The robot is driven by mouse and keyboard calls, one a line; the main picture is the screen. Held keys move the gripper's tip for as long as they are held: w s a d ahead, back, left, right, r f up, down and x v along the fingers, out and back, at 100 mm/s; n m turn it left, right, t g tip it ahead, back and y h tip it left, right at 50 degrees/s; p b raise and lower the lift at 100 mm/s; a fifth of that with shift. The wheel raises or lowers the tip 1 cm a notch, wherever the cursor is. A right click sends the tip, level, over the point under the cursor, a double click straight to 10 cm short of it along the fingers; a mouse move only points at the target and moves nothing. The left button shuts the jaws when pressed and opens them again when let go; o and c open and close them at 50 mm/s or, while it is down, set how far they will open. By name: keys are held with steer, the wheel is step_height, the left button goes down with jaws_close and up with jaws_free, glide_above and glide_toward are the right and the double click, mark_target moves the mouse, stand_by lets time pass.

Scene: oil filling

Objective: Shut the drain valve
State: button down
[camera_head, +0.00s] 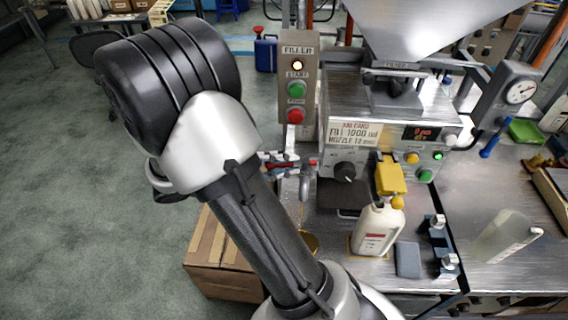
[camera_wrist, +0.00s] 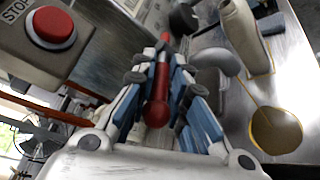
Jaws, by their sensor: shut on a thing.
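The drain valve shows in the wrist view as a red lever (camera_wrist: 157,108) with a rounded end, lying lengthwise between my fingers. My gripper (camera_wrist: 163,62) is shut on this lever, with blue-padded fingers on both sides. In the head view my gripper (camera_head: 284,163) is at the machine's lower left side, partly hidden by my arm. The grey valve spout (camera_head: 305,186) points down. A thin amber stream (camera_head: 301,212) falls from it towards an amber-filled round container (camera_head: 310,241), which also shows in the wrist view (camera_wrist: 276,131).
The filler machine (camera_head: 350,150) stands behind, with a control box (camera_head: 297,75) bearing green and red buttons. A white bottle (camera_head: 376,230) under a yellow nozzle guard (camera_head: 391,176), a grey block (camera_head: 408,260) and a clear bottle (camera_head: 503,236) stand to the right. A cardboard box (camera_head: 222,262) is below left.

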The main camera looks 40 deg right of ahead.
steer(key=shift+w+d+m+g+y, duration=0.15)
steer(key=shift+m+g+y, duration=0.1)
steer(key=shift+m+g, duration=0.3)
steer(key=shift+w+d+m+g+y, duration=0.15)
steer(key=shift+m+g+y, duration=0.1)
steer(key=shift+m+g, duration=0.25)
steer(key=c, duration=1.6)
jaws_free()
steer(key=v, duration=1.2)
steer(key=shift+r, duration=0.1)
